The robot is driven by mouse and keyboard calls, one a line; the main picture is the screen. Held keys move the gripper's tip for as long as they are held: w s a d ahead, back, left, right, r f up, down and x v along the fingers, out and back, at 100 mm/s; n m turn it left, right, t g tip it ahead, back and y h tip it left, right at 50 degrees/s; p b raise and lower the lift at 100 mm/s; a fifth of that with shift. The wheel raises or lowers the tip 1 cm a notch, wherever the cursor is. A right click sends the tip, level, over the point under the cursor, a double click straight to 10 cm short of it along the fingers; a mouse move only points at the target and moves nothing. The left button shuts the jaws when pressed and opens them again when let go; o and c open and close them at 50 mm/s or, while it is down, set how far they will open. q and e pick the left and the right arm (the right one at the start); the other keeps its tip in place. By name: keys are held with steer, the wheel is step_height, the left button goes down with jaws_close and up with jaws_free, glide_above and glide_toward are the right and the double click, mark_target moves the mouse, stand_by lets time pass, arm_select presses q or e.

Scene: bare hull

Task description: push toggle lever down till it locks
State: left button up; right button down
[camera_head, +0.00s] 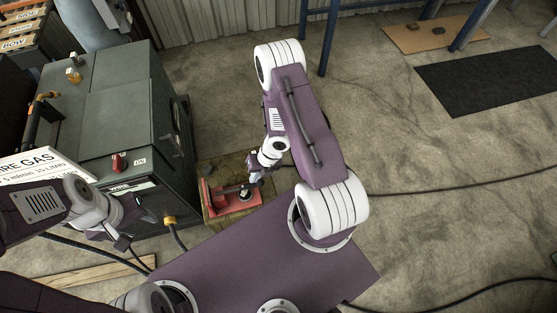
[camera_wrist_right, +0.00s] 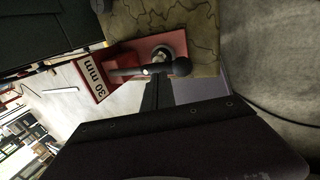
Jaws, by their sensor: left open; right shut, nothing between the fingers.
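A red toggle clamp (camera_head: 220,203) sits on a worn wooden block (camera_head: 210,222) near the floor beside the green cabinet. Its dark lever (camera_head: 232,189) lies across the red base. In the right wrist view, the black lever (camera_wrist_right: 130,71) ends in a round knob (camera_wrist_right: 181,67), in front of a red plate with a "30 mm" label. My right gripper (camera_head: 253,180) is at the clamp's right end. Its dark fingers (camera_wrist_right: 158,90) are shut and empty, their tips close to the lever near the knob; I cannot tell whether they touch. My left gripper (camera_head: 142,226) is open and empty, left of the clamp.
The green cabinet (camera_head: 95,100) stands close on the left of the clamp, with a white gas sign (camera_head: 35,165) beside it. Dark cables (camera_head: 430,190) cross the concrete floor. Floor on the right is mostly clear, up to a black mat (camera_head: 490,75).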

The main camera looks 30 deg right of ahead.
steer(key=shift+s+d+r+b, duration=0.2)
steer(key=shift+d+r+b, duration=0.05)
steer(key=shift+d+r, duration=0.3)
steer(key=shift+s+d+r+b, duration=0.2)
steer(key=shift+d+r, duration=0.25)
steer(key=shift+d, duration=0.1)
arm_select(q)
steer(key=shift+s+d+r+p, duration=0.1)
steer(key=shift+s+r+p, duration=0.15)
steer(key=shift+r+p, duration=0.25)
steer(key=shift+s+d+r+p, duration=0.1)
steer(key=shift+s+r+p, duration=0.15)
steer(key=shift+r, duration=0.45)
arm_select(e)
steer(key=s+d+r, duration=0.2)
steer(key=d+r, duration=0.2)
steer(key=d, duration=0.2)
steer(key=shift+d, duration=0.2)
arm_select(q)
steer(key=shift+w, duration=0.15)
arm_select(e)
steer(key=shift+w, duration=0.15)
